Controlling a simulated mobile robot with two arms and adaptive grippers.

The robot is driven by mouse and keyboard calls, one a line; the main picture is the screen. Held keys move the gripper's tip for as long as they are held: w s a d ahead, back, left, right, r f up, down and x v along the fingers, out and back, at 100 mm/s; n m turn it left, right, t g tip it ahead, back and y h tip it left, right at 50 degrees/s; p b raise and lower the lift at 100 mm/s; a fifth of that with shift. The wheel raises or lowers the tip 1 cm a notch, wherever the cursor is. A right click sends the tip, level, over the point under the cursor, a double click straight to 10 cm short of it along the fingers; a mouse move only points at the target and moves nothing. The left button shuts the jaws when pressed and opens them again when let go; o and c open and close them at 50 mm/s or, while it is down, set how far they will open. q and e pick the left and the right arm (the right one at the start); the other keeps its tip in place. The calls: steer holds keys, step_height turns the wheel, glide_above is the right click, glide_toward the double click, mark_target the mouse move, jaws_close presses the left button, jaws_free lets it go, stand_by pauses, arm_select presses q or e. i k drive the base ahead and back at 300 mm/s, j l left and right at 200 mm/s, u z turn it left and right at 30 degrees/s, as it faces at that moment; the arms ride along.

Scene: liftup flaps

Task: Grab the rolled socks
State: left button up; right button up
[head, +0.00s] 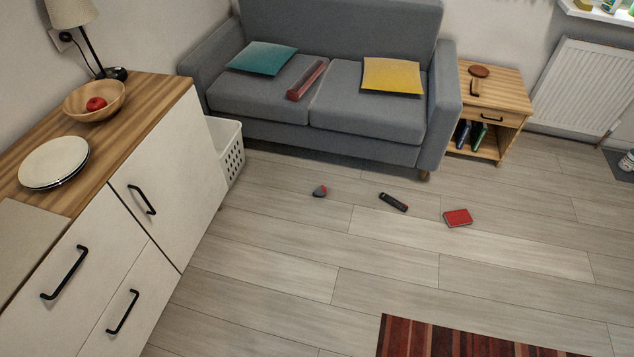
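A small rounded grey item with a red patch (320,191), which looks like the rolled socks, lies on the floor in front of the sofa in the head view. It is small in the picture, so its exact shape is hard to tell. Neither of my grippers shows in this view.
A black remote (393,202) and a red book (458,218) lie to its right. Behind are a grey sofa (330,140) and a white basket (231,155). A cabinet (160,180) stands left, a side table (500,95) right. A striped rug (450,342) lies in front; floor between is clear.

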mark_target(322, 190)
steer(key=i+j, duration=0.25)
steer(key=i, duration=0.2)
steer(key=i+j, duration=0.25)
steer(key=i, duration=0.2)
steer(key=i+j, duration=0.2)
steer(key=i, duration=0.3)
steer(key=i+j+z, duration=0.1)
steer(key=i+j, duration=0.15)
steer(key=i, duration=0.2)
